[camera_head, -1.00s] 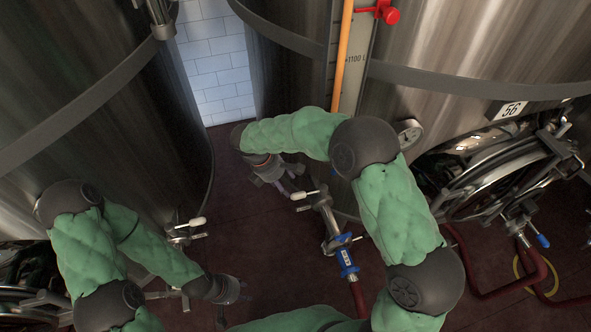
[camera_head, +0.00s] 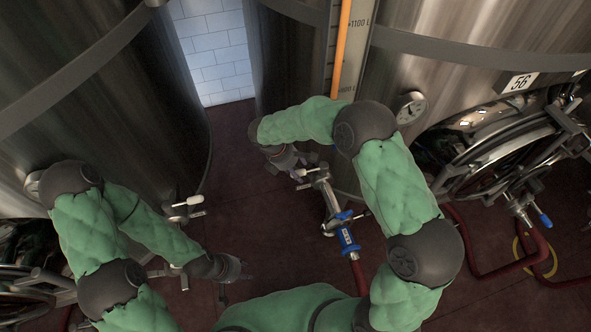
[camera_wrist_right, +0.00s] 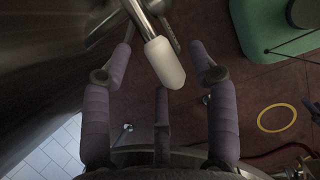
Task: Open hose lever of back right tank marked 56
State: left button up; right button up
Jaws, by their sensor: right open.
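The tank (camera_head: 470,55) at the right bears the sign 56 (camera_head: 517,82). A hose valve with a white-tipped lever (camera_head: 303,172) stands at the tank's lower left in the head view. The white lever tip (camera_wrist_right: 165,63) also shows in the right wrist view, between my spread fingers, with a gap on both sides. My right gripper (camera_wrist_right: 161,57) is open around it; in the head view it is small beside the lever, partly hidden by its own wrist. My left gripper (camera_head: 232,284) hangs low over the floor, away from the tank; its fingers are unclear.
A blue coupling (camera_head: 347,240) and red hose (camera_head: 359,276) join the valve. Another white-tipped valve (camera_head: 190,202) stands by the left tank (camera_head: 110,110). A round hatch (camera_head: 500,160) and a gauge (camera_head: 410,107) are on the right tank. Dark red floor lies between the tanks.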

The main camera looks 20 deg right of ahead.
grip_shut()
